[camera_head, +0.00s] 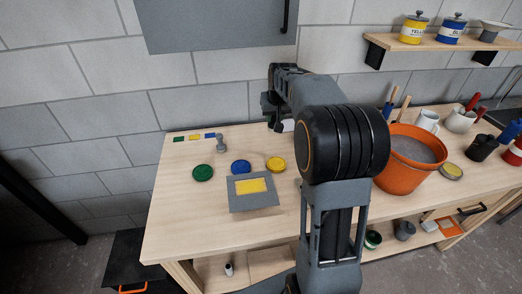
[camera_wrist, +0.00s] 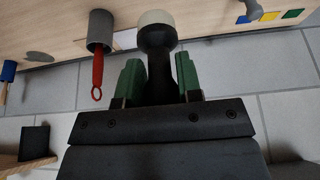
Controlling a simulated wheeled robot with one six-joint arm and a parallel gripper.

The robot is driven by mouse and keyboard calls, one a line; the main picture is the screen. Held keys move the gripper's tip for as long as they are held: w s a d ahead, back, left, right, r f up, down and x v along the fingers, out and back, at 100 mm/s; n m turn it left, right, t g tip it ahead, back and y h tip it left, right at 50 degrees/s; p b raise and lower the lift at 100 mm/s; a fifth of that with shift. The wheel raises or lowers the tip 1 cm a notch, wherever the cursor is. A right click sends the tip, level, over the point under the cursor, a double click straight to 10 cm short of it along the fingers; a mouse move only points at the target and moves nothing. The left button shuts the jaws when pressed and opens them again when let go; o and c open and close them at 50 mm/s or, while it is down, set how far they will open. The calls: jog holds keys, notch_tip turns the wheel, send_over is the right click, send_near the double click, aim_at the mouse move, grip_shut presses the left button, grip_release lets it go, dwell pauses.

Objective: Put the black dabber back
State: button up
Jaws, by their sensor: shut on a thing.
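The black dabber (camera_wrist: 157,42) is in the wrist view, its dark handle between the green fingers of my gripper (camera_wrist: 158,80). Its round cream pad points away from the palm, toward the top of the picture. My gripper is shut on it. In the head view my gripper (camera_head: 272,108) is partly hidden by my own arm, above the back of the workbench, and the dabber cannot be made out clearly there. A small grey knobbed piece (camera_head: 221,142) stands at the back left of the bench; I cannot tell if it is a holder.
The bench (camera_head: 185,235) carries green (camera_head: 203,173), blue (camera_head: 241,167) and yellow (camera_head: 275,164) discs and a grey plate (camera_head: 240,206) with a yellow patch. An orange bucket (camera_head: 405,172) stands right of my arm. A shelf (camera_head: 440,50) with tins is above. The bench's front left is clear.

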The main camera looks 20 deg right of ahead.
notch_tip(320, 180, down, 6)
jog(key=b, duration=0.4)
jog(key=shift+d+r+b, duration=0.15)
jog(key=shift+r+b, duration=0.1)
jog(key=shift+b, duration=0.15)
jog(key=shift+w+d+f+p, duration=0.1)
jog(key=shift+w+f+p, duration=0.7)
jog(key=shift+w+f, duration=1.15)
jog(key=shift+w+d+f+p, duration=0.1)
jog(key=shift+w+f+p, duration=1)
jog(key=shift+w, duration=1.5)
jog(key=shift+w+d+f+p, duration=0.1)
jog(key=shift+w+f+p, duration=0.4)
jog(key=shift+w+f, duration=1.6)
jog(key=shift+s+x, duration=0.15)
jog(key=shift+x, duration=0.55)
jog(key=shift+s+x, duration=0.15)
jog(key=shift+x, duration=0.55)
jog(key=shift+a+f, duration=0.1)
jog(key=shift+f, duration=0.1)
jog(key=shift+f, duration=0.15)
jog(key=o, duration=0.9)
jog(key=shift+o, duration=0.2)
